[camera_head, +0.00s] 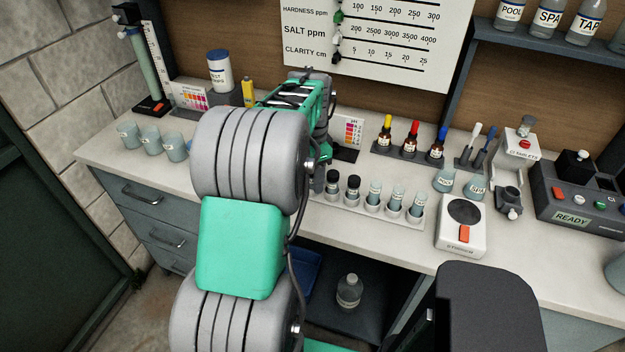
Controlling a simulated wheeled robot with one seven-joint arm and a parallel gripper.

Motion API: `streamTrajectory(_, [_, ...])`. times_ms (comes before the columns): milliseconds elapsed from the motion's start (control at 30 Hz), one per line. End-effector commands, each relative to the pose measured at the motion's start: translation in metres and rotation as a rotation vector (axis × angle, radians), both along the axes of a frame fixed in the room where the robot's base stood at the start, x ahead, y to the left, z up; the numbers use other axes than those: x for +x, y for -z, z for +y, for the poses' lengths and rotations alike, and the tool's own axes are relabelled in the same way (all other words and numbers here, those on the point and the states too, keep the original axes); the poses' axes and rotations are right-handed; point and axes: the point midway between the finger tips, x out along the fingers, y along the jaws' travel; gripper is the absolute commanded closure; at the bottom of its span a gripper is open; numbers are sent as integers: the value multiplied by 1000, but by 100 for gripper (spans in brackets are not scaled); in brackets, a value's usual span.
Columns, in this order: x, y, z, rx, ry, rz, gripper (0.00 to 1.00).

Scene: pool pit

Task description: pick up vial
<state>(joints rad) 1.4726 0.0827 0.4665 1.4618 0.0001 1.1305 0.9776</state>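A white rack (400,219) on the bench holds a row of small clear vials. Two at its left end have black caps, one vial (353,188) and another (332,183). The ones to their right, such as this vial (374,193), show no black cap. My arm reaches over the bench, and its far end comes down at the left end of the rack, close to the leftmost black-capped vial. My gripper (318,180) is mostly hidden behind my own arm links. Its fingers cannot be made out, nor whether it touches a vial.
Dropper bottles (411,137) stand in a holder behind the rack. A stirrer (463,225) with an orange switch and labelled cups (445,180) stand to its right. Several beakers (150,140) stand at the left. The bench front strip below the rack is clear.

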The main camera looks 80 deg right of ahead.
Motion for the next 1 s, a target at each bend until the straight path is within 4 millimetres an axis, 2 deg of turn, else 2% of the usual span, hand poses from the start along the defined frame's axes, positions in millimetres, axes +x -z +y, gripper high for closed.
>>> streamTrajectory(67, [0, 0, 0, 0, 0, 0, 57])
streamTrajectory(600, [0, 0, 0, 0, -1, 0, 100])
streamTrajectory(1000, [0, -2, 0, -1, -1, -1, 100])
